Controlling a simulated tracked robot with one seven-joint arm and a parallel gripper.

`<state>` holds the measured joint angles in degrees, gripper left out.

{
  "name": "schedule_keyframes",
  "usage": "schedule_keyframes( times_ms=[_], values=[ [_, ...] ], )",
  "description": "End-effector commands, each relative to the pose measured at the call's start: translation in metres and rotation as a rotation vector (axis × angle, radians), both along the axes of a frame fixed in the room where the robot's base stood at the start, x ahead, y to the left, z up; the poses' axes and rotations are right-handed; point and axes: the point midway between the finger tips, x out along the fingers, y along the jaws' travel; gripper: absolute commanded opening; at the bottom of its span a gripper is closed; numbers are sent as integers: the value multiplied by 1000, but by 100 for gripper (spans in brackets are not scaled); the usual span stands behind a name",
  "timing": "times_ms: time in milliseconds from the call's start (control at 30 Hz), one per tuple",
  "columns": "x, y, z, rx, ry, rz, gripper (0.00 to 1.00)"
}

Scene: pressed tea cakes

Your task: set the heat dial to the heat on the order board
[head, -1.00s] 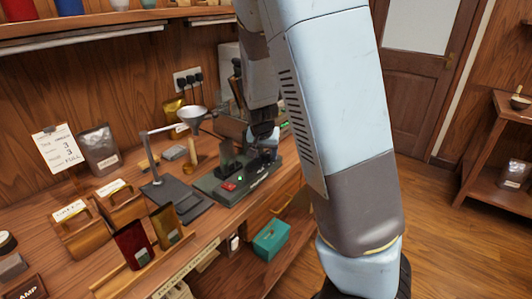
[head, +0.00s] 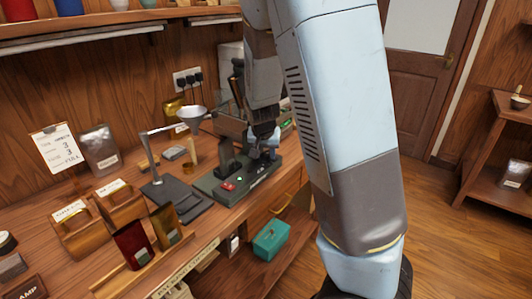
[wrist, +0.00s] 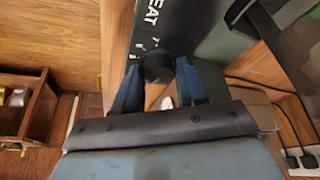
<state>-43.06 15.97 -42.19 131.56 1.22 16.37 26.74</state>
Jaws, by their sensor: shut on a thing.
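The order board (head: 57,148) is a white clipboard sheet at the left of the bench. Two 3s show on it, and its smaller words are too blurred to read surely. The dark green press (head: 213,187) stands on the bench with a red switch on its base. My gripper (head: 263,141) is at the right end of the press. In the wrist view, my gripper (wrist: 158,82) has its blue fingers on both sides of the round black heat dial (wrist: 158,67), shut on it. Letters "EAT" and white tick marks show beside the dial. Its pointer setting cannot be read.
A metal funnel (head: 193,115) on a stand is just left of the press. Wooden holders (head: 82,232) and foil packets (head: 132,243) crowd the bench's left. A teal box (head: 271,240) sits on the lower shelf. Open floor lies at the right.

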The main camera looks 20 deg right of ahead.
Motion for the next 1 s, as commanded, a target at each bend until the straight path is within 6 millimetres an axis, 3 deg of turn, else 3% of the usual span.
schedule_keyframes(
  times_ms=[100,133,333,667,1000],
  values=[
    [1,2,0,0,-2,3,11],
    [1,2,0,0,-2,3,44],
    [0,1,0,0,-1,1,63],
    [0,1,2,0,-1,0,64],
    [-9,6,27,2,-3,3,64]
  ],
)
